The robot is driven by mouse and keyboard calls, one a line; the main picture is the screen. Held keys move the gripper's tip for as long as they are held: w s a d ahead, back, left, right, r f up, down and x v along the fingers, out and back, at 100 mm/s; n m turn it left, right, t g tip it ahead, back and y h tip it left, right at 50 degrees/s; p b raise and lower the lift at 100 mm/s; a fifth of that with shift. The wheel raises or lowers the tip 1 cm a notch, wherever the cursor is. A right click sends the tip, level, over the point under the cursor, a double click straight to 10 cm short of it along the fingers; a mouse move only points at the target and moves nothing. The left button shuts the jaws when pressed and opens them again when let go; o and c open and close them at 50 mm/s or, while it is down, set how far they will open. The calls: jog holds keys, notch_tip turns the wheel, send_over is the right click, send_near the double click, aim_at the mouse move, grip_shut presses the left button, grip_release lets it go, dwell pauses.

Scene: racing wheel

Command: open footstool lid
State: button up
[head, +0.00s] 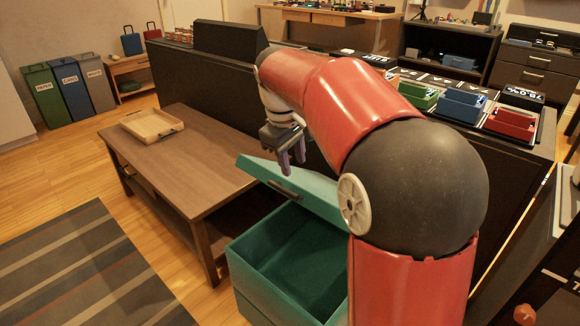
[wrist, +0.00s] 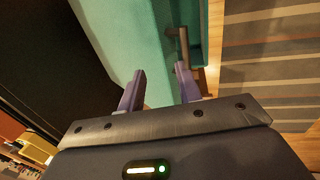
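The teal footstool (head: 243,278) stands right of the coffee table, with its hollow inside showing. Its teal lid (head: 318,189) is raised and tilted at the far side of the box. A dark bar handle (head: 284,190) is on the lid; in the wrist view the handle (wrist: 182,46) lies just beyond the right fingertip. My gripper (head: 291,170) is over the lid near the handle. In the wrist view my gripper (wrist: 160,72) has its two fingers apart with nothing between them. My arm hides the right part of the footstool and lid.
A wooden coffee table (head: 190,160) with a wooden tray (head: 152,125) stands to the left. A dark cabinet (head: 190,85) runs behind the footstool. A striped rug (head: 85,270) lies at the front left, with open floor around it.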

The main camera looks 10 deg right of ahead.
jog(key=shift+w+d+r, duration=0.1)
jog(key=shift+d+r, duration=0.1)
jog(key=shift+r, duration=0.35)
